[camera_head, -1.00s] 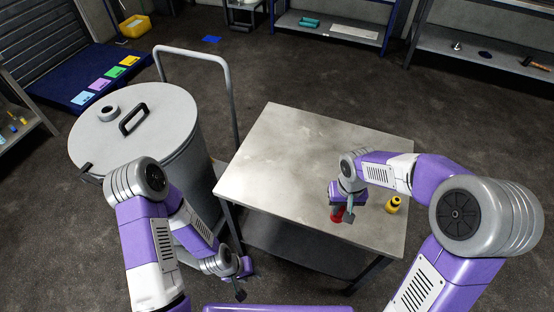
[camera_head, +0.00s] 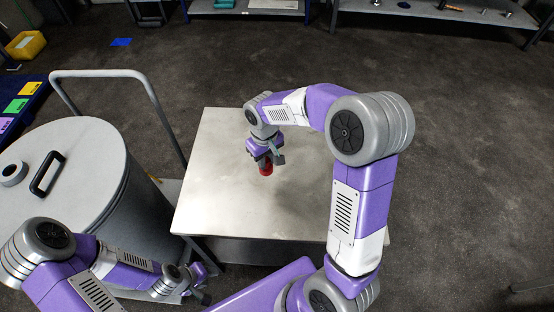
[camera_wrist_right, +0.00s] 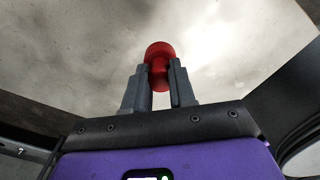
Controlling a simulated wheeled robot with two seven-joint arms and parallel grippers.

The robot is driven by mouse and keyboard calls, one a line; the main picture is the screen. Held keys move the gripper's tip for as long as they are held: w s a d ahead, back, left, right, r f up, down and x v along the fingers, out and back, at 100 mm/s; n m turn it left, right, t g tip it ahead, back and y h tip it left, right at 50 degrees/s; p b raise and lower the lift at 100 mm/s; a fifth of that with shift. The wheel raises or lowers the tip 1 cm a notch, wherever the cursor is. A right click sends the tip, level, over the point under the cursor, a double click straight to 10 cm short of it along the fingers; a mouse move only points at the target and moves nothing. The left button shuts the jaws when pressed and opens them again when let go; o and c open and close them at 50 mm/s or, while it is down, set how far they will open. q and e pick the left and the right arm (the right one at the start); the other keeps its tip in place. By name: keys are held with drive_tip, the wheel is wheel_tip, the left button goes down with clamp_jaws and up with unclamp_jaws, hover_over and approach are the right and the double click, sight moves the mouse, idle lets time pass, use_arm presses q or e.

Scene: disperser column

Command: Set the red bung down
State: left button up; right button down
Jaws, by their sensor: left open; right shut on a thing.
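The red bung (camera_head: 266,169) is over the middle of the metal-topped table (camera_head: 213,190). My right gripper (camera_head: 266,160) is shut on it from above. In the right wrist view the bung (camera_wrist_right: 160,52) sits between the two fingertips (camera_wrist_right: 161,76), its rounded end sticking out past them. The pale table top (camera_wrist_right: 95,55) fills the background there. I cannot tell whether the bung touches the table. My left gripper (camera_head: 203,293) is open and empty, low between the drum and the table's near left corner.
A large grey lidded drum (camera_head: 100,190) with a black handle (camera_head: 47,173) stands left of the table, by a grey tubular rail (camera_head: 110,74). The table top's left part is bare. My right arm hides its right part. Shelves (camera_head: 440,12) line the back.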

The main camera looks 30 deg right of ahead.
drive_tip(key=w+d+n+b, duration=0.2)
drive_tip(key=d+b, duration=0.1)
drive_tip(key=d, duration=0.3)
use_arm(q)
drive_tip(key=f, duration=0.4)
drive_tip(key=shift+s+f, duration=0.25)
drive_tip(key=shift+s, duration=0.15)
use_arm(e)
hover_over(275, 171)
drive_tip(key=shift+n, duration=0.4)
wheel_tip(275, 171, down, 9)
drive_tip(key=shift+a+f, duration=0.1)
drive_tip(key=shift+f+b, duration=0.15)
drive_tip(key=shift+b, duration=0.15)
drive_tip(key=c, duration=0.9)
unclamp_jaws()
use_arm(q)
drive_tip(key=shift+f, duration=0.1)
wheel_tip(275, 171, up, 4)
drive_tip(key=p, duration=0.3)
drive_tip(key=shift+f+p, duration=0.2)
drive_tip(key=shift+p, duration=0.1)
use_arm(e)
wheel_tip(275, 171, up, 12)
drive_tip(key=shift+r, duration=0.25)
